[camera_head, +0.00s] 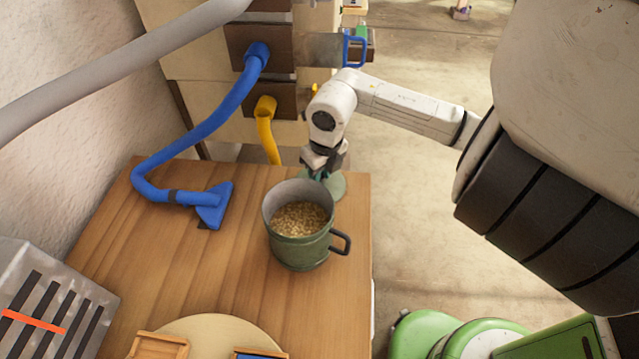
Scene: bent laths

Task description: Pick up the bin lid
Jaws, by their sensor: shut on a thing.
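The bin lid (338,186) is a green disc just behind the bin, near the wooden table's right edge. The bin's rim hides part of it. My gripper (321,172) points down at the lid and is shut on it, with its fingertips partly hidden behind the bin. I cannot tell whether the lid rests on the table or is raised. The green bin (298,252) stands upright and open, with grainy tan contents (299,218) inside and a dark handle on its right.
A blue hose with a nozzle (210,205) lies on the wooden table (170,265) to the left. A yellow hose (266,130) hangs behind. A round board (215,333) and slotted metal box (45,300) are at the front.

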